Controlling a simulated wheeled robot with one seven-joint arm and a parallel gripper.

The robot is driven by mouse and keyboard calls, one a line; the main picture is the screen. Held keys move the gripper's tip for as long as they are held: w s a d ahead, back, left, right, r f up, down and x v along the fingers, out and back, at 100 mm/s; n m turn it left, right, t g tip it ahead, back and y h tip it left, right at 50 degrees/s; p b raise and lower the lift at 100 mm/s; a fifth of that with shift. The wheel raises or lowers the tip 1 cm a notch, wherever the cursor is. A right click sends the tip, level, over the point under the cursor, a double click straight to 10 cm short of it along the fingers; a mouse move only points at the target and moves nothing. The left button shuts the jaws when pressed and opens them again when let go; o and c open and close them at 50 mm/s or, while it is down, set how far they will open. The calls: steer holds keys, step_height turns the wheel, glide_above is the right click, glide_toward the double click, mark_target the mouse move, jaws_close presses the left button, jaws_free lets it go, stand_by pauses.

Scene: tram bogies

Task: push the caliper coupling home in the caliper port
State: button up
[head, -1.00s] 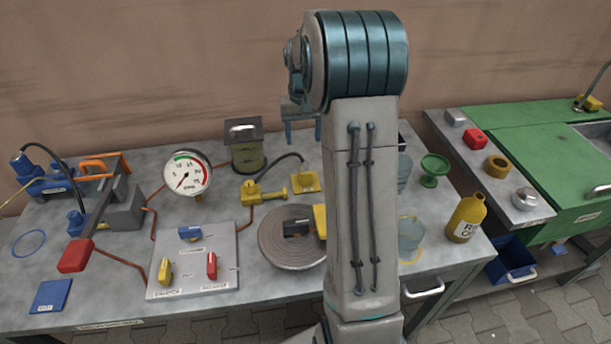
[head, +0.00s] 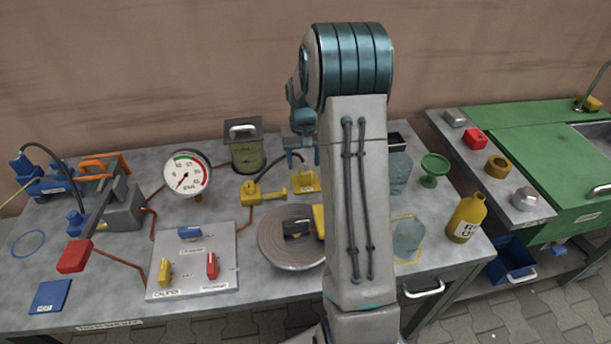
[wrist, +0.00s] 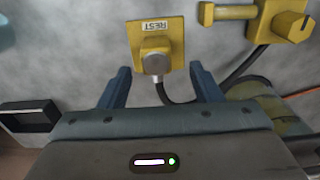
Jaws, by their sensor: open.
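The REST block also shows in the head view (head: 306,183). My gripper (wrist: 161,82) is open and empty. Its blue fingers stand either side of the coupling's silver end, apart from it in the picture. In the head view my gripper (head: 303,158) is above the REST block. I cannot tell which fitting is the caliper port.
A yellow fitting (head: 270,192) lies left of the REST block, with the hose running to it. A round disc (head: 285,250) carries a black and yellow part, partly behind my arm. A gauge (head: 187,174), a tank and a valve panel (head: 192,270) stand left.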

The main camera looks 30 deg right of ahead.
mark_target(305, 169)
steer(key=f, duration=0.5)
steer(key=shift+s+d+f, duration=0.1)
steer(key=shift+s+d, duration=0.05)
steer(key=shift+s, duration=0.05)
steer(key=c, duration=1)
